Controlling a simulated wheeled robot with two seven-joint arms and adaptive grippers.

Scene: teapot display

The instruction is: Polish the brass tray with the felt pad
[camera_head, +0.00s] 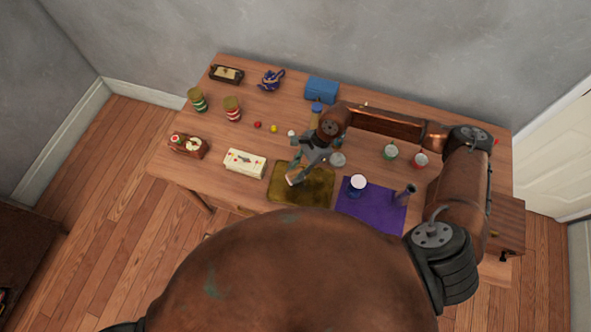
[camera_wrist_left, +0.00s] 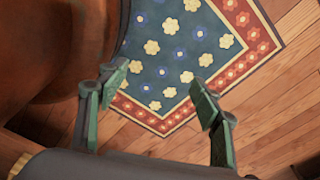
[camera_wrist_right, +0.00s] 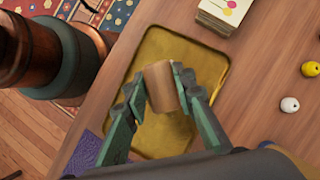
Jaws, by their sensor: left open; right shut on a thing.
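The brass tray (camera_head: 320,190) is a flat, dull gold rectangle near the table's front edge; in the right wrist view (camera_wrist_right: 150,52) its raised rim and smeary, uneven surface show. My right gripper (camera_head: 296,176) is over the tray. In the right wrist view, my right gripper (camera_wrist_right: 160,80) is shut on a tan, block-like piece, which looks like the felt pad (camera_wrist_right: 161,90). It is over the tray's middle; I cannot tell whether it touches the metal. My left gripper (camera_wrist_left: 160,82) is open and empty, above the floor and a patterned rug.
A purple cloth (camera_head: 365,219) right of the tray bears a blue-and-white item (camera_head: 357,184) and a dark vase (camera_head: 405,194). A stack of cards (camera_head: 245,163) lies left of the tray. Small beads (camera_head: 274,128), striped jars (camera_head: 232,108) and a blue box (camera_head: 321,90) stand farther back.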

